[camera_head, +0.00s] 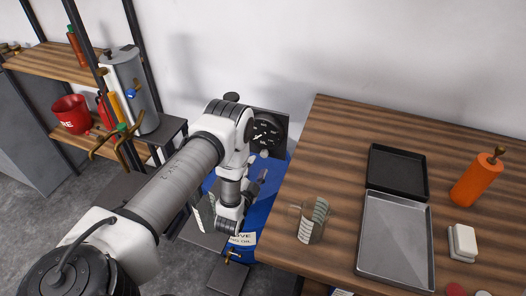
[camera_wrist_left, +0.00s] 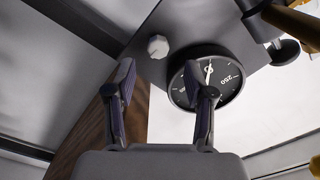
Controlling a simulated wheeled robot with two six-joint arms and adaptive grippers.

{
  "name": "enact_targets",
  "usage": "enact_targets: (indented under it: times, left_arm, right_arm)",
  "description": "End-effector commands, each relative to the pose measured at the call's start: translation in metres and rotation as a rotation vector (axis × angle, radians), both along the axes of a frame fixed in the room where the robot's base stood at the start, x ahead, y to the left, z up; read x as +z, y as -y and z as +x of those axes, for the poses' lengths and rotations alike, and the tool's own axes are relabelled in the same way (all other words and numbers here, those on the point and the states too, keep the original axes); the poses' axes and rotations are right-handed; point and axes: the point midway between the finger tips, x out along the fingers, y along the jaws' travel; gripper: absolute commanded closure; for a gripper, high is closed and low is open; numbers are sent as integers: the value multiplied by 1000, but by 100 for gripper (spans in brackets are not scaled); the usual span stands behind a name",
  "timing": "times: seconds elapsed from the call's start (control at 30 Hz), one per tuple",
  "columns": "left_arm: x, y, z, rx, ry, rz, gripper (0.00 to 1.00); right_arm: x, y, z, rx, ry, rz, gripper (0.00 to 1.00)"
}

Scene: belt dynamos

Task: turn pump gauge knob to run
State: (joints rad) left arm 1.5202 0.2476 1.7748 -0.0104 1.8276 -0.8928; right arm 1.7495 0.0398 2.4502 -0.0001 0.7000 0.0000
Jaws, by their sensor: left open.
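In the left wrist view a small pale grey round knob (camera_wrist_left: 158,46) sits on a grey panel (camera_wrist_left: 190,30). A round black gauge (camera_wrist_left: 225,84) with white figures is beside it, partly behind my right-hand finger. My left gripper (camera_wrist_left: 158,76) is open and empty, its fingers apart. The knob shows just beyond the gap between the fingertips, apparently not touched. Its pointer marking is too small to read. In the head view the dark gauge face (camera_head: 267,134) shows beside my left arm, and my left gripper (camera_head: 261,180) is below it. My right gripper is in neither view.
A blue body with a white label (camera_head: 242,239) stands below the gauge. A wooden table (camera_head: 340,130) at right holds a glass mug (camera_head: 312,220), trays (camera_head: 395,245) and an orange bottle (camera_head: 476,180). A shelf with a red bucket (camera_head: 71,114) stands at left.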

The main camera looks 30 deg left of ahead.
Motion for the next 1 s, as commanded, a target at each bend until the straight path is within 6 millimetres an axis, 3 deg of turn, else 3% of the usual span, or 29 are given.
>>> enact_targets:
  times: [0.3,0.57,0.6,0.73,0.77,1.0]
  left_arm:
    - [0,-12,52,-1,-1,-2,47]
    - [-1,-13,57,-2,-3,-4,47]
    - [-1,-13,57,-2,-3,-4,50]
    - [-1,-13,57,-2,-3,-4,96]
    - [-1,-13,57,-2,-3,-4,100]
    - [-1,-13,57,-2,-2,-8,100]
  right_arm:
    - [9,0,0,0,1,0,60]
    - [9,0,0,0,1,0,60]
    - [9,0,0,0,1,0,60]
    - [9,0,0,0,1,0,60]
    - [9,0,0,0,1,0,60]
    - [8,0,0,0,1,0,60]
